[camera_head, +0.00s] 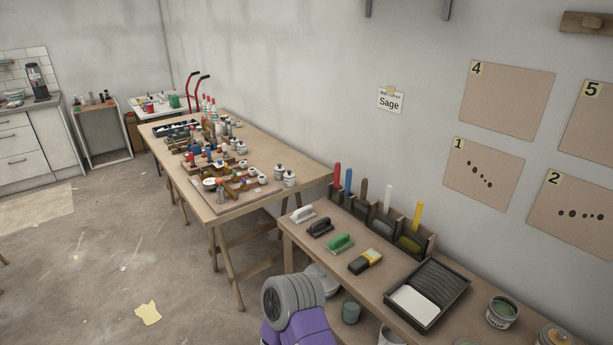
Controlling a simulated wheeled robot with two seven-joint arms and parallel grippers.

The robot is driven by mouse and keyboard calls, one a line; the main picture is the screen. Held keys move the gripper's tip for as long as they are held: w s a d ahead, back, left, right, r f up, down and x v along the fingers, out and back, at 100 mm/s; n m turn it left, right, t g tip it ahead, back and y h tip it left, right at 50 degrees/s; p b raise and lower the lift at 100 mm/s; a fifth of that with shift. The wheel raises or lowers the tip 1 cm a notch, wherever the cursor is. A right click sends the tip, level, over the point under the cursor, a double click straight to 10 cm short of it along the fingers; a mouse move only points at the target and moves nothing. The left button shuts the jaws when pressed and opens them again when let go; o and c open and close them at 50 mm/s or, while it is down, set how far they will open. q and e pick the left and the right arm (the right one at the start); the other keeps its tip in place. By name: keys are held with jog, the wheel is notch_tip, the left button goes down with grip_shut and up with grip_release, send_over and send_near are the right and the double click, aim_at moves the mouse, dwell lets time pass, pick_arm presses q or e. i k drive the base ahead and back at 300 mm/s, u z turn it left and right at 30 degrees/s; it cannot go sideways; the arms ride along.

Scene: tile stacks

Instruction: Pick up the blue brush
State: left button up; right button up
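A blue handle (348,181), which looks like the blue brush, stands upright in a wooden rack (386,222) at the back of the near workbench, against the wall. Its lower end is hidden by the rack front. A red handle (337,174) stands to its left, and a brown handle (363,191) to its right. A white handle (387,198) and a yellow one (417,215) stand further right in the rack. Neither of my grippers shows; only a grey and purple part of my own arm is at the bottom.
On the near bench (385,290) lie white, black and green hand tools, a yellow and black brush (365,261), and a paint tray (428,294). Open cans (502,311) stand at right. A crowded second table (290,160) stands beyond. The bench strip before the rack is partly clear.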

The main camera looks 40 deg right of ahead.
aim_at(347, 179)
jog(key=z, duration=0.2)
jog(key=i, duration=1.9)
jog(key=z, duration=1.7)
jog(key=i, duration=0.9)
jog(key=z, duration=0.9)
